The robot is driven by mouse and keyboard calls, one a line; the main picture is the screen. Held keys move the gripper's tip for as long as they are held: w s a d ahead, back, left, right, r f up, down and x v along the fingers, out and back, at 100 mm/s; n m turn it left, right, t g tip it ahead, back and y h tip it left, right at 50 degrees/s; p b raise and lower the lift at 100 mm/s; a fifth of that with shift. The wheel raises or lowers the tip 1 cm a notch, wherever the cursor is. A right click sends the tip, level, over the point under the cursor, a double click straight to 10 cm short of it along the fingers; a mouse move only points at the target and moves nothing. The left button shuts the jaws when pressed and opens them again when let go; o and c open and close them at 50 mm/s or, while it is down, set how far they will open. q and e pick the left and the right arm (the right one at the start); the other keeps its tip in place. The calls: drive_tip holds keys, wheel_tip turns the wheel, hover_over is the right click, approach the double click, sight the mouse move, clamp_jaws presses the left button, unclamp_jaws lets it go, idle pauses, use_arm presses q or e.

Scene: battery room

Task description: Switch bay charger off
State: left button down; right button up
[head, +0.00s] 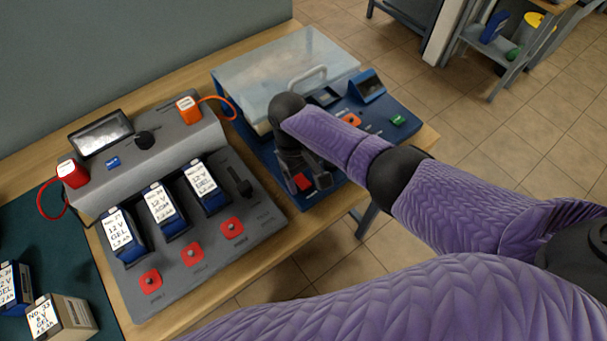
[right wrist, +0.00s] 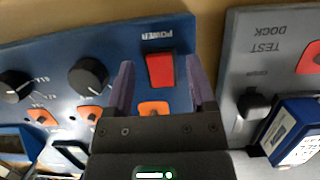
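The bay charger (head: 378,122) is a blue unit with a clear lid (head: 285,68) at the back right of the bench, and its blue panel (right wrist: 55,62) fills the left of the right wrist view. Its red rocker switch (right wrist: 160,70), beside the word POWER, also shows in the head view (head: 303,181). My right gripper (head: 316,181) is over the charger's front corner, partly hiding the panel. In the right wrist view its fingers (right wrist: 161,72) are open, one on each side of the red switch, with nothing between them held. I cannot tell whether they touch the panel. My left gripper is out of view.
A grey test dock (head: 262,212) with three batteries, red buttons and a black lever (head: 239,183) stands left of the charger. Dark knobs (right wrist: 88,76) and orange buttons (right wrist: 153,108) are near my right gripper. More batteries (head: 62,318) are at lower left.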

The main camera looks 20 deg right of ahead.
drive_tip(key=shift+r, duration=0.1)
drive_tip(key=p+v, duration=0.2)
drive_tip(key=v, duration=0.7)
drive_tip(key=shift+w+r+p, duration=0.15)
drive_tip(key=shift+r+p, duration=0.2)
